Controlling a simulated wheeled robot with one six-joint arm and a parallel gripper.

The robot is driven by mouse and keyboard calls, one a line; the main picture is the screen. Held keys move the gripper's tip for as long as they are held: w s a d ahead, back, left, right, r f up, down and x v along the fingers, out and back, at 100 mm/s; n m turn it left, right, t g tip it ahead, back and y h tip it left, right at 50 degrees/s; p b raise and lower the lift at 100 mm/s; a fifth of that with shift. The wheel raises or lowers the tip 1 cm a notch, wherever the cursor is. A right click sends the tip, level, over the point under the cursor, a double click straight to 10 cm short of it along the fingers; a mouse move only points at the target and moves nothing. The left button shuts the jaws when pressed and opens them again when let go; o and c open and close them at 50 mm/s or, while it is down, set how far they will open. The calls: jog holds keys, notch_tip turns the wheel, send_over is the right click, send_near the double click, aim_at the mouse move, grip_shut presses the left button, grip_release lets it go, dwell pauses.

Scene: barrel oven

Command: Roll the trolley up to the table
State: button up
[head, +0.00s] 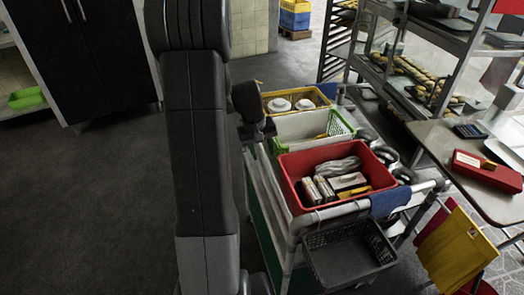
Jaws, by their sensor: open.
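The trolley (292,222) stands right of my arm, with a pale metal frame and a green side panel. It carries a red crate (285,180), a white-and-green crate (276,149) and a yellow crate (266,104). A black wire basket (345,262) hangs at its near end, and a blue cloth (388,201) lies over its rail. The table (440,140) is at the right edge; the trolley's near right corner is close to it, but the exact gap is unclear. My gripper (258,128) shows partly as a dark end piece beside the trolley's left edge; its fingertips are not clear.
A red box (487,170) and a calculator (469,131) lie on the table. Yellow and red cloths (458,248) hang below its near edge. A metal rack with bread (418,75) stands behind. Dark open floor (90,210) lies to the left, before a black cabinet (88,50).

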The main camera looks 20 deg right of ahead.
jog(key=shift+f, duration=0.2)
grip_shut()
jog(key=shift+d, duration=0.15)
